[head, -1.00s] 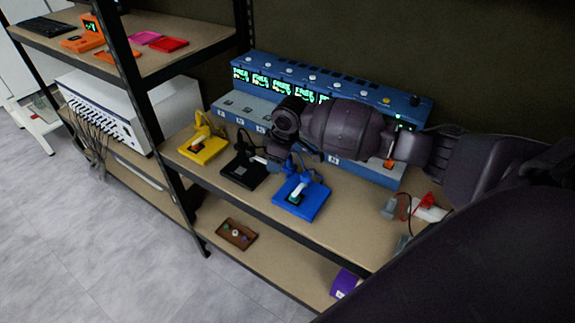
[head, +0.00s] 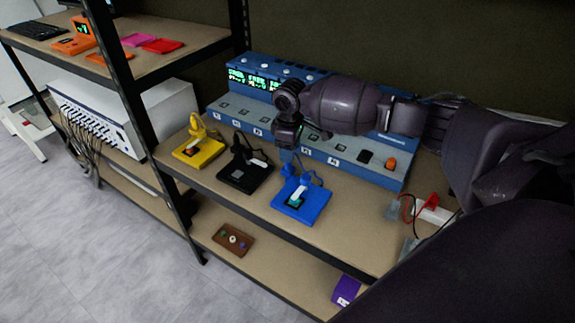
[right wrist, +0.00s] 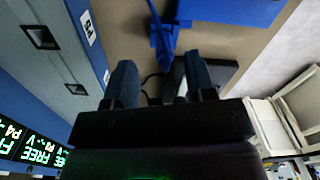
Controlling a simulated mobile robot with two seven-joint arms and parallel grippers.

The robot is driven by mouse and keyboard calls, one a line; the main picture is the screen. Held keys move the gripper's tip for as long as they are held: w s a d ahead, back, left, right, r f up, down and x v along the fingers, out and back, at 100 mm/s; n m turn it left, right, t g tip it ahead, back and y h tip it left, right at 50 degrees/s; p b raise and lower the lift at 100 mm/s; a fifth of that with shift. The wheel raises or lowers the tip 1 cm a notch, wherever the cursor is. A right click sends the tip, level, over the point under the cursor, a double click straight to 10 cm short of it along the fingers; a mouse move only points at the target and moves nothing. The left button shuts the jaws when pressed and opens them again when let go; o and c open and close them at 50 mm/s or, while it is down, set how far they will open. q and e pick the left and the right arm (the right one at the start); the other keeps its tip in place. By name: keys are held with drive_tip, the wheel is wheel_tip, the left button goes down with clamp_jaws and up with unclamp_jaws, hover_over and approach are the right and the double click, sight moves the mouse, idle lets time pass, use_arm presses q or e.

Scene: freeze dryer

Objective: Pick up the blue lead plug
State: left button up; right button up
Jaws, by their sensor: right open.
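The blue lead plug (head: 288,171) stands on a blue block (head: 292,211) near the shelf's front edge. A cord loops beside it. My right gripper (head: 287,148) is just above and behind the plug in the head view, pointing down. In the right wrist view the gripper (right wrist: 158,82) has its two fingers apart with nothing between them. There the blue plug (right wrist: 164,42) lies beyond the fingertips, roughly in line with the gap, next to the blue block (right wrist: 232,10). I cannot tell if anything touches. My left gripper is not in view.
A black block (head: 240,177) and a yellow block (head: 197,152) with similar plugs stand to the left. A long blue instrument (head: 340,167) with green displays stands behind. A red-and-white connector (head: 432,207) lies at right. A brown tray (head: 233,240) sits below.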

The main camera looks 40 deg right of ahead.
drive_tip(key=f, duration=0.3)
drive_tip(key=f+b, duration=0.1)
drive_tip(key=shift+a+f, duration=0.15)
drive_tip(key=shift+a, duration=0.15)
drive_tip(key=shift+f, duration=0.3)
clamp_jaws()
wheel_tip(320, 180, up, 11)
drive_tip(key=shift+r+p, duration=0.2)
drive_tip(key=shift+p, duration=0.95)
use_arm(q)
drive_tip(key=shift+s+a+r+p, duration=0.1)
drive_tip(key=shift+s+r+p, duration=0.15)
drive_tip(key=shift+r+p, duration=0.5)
use_arm(e)
wheel_tip(320, 180, up, 9)
hover_over(288, 169)
drive_tip(key=shift+w+d+f, duration=0.15)
drive_tip(key=shift+w+d, duration=0.15)
drive_tip(key=shift+w, duration=0.05)
